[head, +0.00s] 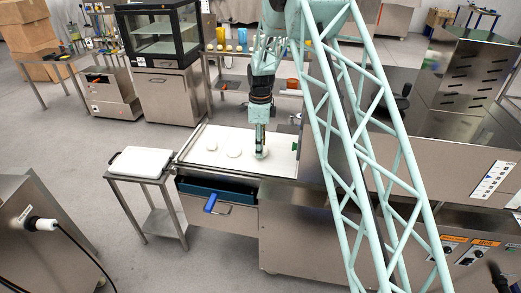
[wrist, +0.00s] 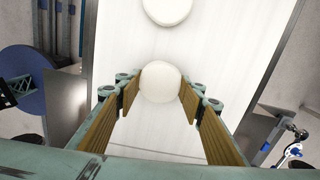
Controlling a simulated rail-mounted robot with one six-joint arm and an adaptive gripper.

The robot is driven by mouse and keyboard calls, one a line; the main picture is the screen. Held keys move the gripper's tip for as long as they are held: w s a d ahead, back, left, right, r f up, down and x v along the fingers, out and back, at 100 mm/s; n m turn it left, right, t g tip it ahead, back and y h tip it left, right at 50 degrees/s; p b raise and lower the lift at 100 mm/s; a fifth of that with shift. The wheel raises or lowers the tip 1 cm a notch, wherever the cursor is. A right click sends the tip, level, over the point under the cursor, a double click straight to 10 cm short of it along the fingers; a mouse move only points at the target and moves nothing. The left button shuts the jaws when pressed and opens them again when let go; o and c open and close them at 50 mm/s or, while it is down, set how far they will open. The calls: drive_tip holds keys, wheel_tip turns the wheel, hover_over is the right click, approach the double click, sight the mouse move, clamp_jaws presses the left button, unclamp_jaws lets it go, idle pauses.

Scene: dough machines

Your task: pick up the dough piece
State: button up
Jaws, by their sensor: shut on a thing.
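A round white dough piece (wrist: 160,82) sits between the fingertips of my gripper (wrist: 160,88) in the wrist view, with a pad touching it on each side. In the head view my gripper (head: 260,151) points straight down at the white work surface (head: 200,160) of the machine. The held dough piece is mostly hidden there behind the fingers. Whether it still touches the surface is hard to tell. Another flat dough piece (head: 233,152) lies just left of my gripper, and a smaller one (head: 211,145) lies further left.
A small side table with a white tray (head: 140,162) stands left of the machine. A blue-handled drawer (head: 216,206) is below the surface. A steel machine (head: 467,80) stands at right.

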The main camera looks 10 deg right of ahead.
wheel_tip(320, 180, up, 9)
drive_tip(key=p, duration=0.1)
drive_tip(key=shift+p, duration=0.3)
drive_tip(key=shift+s+r, duration=0.1)
idle(0.8)
drive_tip(key=s+f+n, duration=0.2)
drive_tip(key=s+n, duration=1.4)
drive_tip(key=n, duration=0.6)
drive_tip(key=shift+s, duration=0.25)
drive_tip(key=shift+a, duration=0.15)
